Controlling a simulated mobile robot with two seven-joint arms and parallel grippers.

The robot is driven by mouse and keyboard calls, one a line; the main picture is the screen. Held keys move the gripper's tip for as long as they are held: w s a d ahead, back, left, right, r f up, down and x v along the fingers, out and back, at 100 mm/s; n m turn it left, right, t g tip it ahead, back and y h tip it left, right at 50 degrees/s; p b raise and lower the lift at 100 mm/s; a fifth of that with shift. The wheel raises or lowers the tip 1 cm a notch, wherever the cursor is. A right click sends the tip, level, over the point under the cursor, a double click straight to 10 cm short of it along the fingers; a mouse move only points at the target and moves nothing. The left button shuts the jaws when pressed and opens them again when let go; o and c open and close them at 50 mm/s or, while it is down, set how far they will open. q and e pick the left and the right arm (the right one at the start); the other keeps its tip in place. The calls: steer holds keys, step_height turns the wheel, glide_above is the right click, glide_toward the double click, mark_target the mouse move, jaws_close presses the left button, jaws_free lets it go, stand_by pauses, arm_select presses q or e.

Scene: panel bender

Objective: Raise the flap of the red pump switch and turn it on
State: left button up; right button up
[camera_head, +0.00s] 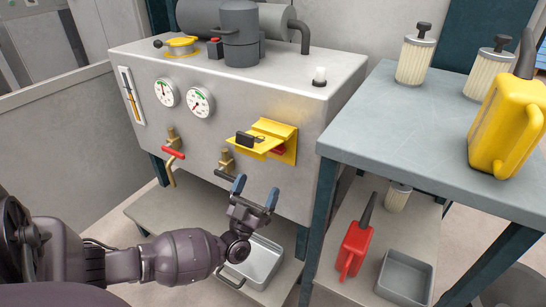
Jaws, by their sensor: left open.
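The yellow switch housing (285,130) is on the front face of the grey tank, at its right side. Its yellow flap (255,146) sticks out forward from the housing, roughly level, with a dark block at its outer end. A bit of the red switch (279,150) shows beneath the flap; its position cannot be told. My left gripper (256,190) is open and empty, with blue fingertips pointing up. In the picture it is below the flap and appears apart from it. My right gripper is not in view.
The grey tank (240,90) carries gauges, a red-handled tap (173,153) and a dark-handled tap (226,164) left of the switch. A metal tray (262,262) is on the shelf below. A grey table (400,125) with filters and a yellow can (505,125) stands at right.

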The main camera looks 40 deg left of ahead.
arm_select(q)
steer(key=x, duration=0.9)
steer(key=shift+w+r+b, duration=0.2)
steer(key=shift+b, duration=0.15)
steer(key=shift+h, duration=0.3)
steer(key=c, duration=0.9)
